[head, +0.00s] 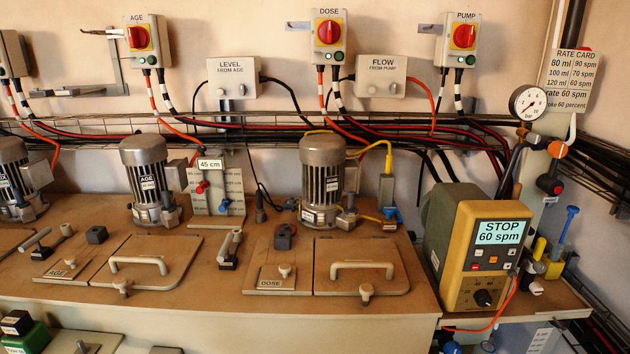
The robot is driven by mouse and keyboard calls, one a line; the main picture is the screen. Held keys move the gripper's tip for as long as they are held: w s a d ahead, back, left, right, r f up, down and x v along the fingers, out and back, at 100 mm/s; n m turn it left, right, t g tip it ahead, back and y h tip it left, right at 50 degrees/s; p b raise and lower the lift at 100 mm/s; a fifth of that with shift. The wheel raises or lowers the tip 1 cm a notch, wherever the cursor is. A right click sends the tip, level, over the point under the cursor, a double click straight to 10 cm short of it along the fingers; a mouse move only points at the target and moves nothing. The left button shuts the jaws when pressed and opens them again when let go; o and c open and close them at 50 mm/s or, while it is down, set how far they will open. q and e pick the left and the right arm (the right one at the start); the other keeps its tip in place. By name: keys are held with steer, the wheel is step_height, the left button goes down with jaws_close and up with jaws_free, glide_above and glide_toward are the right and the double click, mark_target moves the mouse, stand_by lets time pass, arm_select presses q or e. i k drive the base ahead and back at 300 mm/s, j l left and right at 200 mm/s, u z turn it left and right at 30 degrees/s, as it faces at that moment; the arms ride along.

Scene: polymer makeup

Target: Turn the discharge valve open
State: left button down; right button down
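No label reading discharge valve is legible in the head view, so I cannot tell for sure which fitting it is. Candidates stand in the pipework right of the yellow dosing pump (478,255). An orange knob with a grey body (557,149) sits near the top, below the gauge. A tilted blue handle (566,224) rises beside a yellow-topped fitting (539,249). The pump display (498,232) reads STOP 60 spm. Neither of my grippers is in view.
A pressure gauge (528,103) and a rate card (574,75) are above the pipework. Tank lids with handles (362,267) and motors (322,180) fill the bench leftward. Cable trays (609,185) run along the wall. An orange cable (497,315) hangs in front of the pump.

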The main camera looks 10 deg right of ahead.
mark_target(556, 148)
steer(key=z, duration=1.3)
